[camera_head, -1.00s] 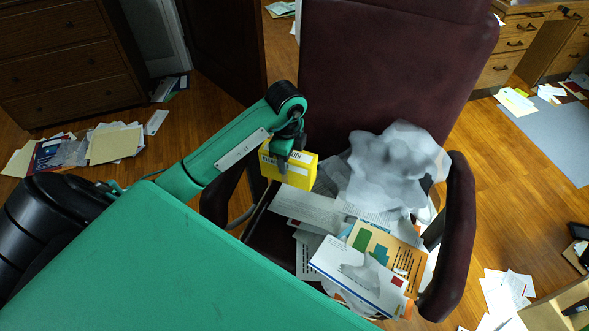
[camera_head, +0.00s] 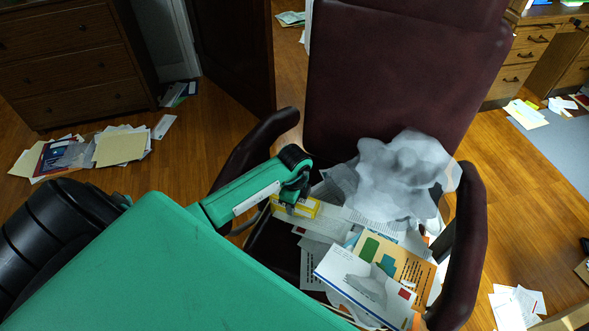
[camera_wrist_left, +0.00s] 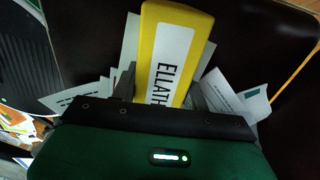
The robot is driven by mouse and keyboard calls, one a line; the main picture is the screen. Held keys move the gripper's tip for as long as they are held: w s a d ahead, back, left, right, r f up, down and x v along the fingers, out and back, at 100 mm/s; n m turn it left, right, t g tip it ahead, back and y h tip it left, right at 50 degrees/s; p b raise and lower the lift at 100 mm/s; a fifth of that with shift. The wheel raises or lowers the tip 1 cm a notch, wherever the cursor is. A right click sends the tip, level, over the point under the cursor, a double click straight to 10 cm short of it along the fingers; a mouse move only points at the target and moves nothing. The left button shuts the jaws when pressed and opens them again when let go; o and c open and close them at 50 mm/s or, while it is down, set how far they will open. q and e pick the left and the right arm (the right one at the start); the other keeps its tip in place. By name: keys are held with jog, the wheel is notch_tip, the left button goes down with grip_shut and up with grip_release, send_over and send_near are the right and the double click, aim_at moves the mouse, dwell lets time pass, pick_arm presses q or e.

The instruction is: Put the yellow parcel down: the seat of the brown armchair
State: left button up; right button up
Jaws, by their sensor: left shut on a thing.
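The brown armchair (camera_head: 400,75) stands in the middle of the head view, its seat (camera_head: 275,245) mostly covered with papers. My left gripper (camera_head: 291,203) is low over the left part of the seat, between the armrests. It is shut on the yellow parcel (camera_head: 318,207), which is partly hidden behind the gripper. The parcel also shows in the left wrist view (camera_wrist_left: 172,50), its white label facing the camera, with papers close around it. I cannot tell whether the parcel touches the papers or seat. My right gripper is not in view.
A crumpled grey-white bag (camera_head: 400,175) and several envelopes (camera_head: 365,280) lie on the seat. The armrests (camera_head: 465,235) rise on both sides. A dark dresser (camera_head: 75,60) stands at left. Loose papers (camera_head: 120,145) lie on the floor.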

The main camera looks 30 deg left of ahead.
pick_arm(q)
jog(key=shift+f, duration=0.25)
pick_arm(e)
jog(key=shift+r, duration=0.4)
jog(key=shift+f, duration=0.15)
pick_arm(q)
jog(key=o, duration=1.2)
jog(key=shift+f, duration=0.15)
jog(key=shift+r, duration=0.45)
notch_tip(320, 180, up, 11)
jog(key=shift+f+p, duration=0.15)
jog(key=shift+p, duration=0.5)
jog(key=shift+r, duration=0.4)
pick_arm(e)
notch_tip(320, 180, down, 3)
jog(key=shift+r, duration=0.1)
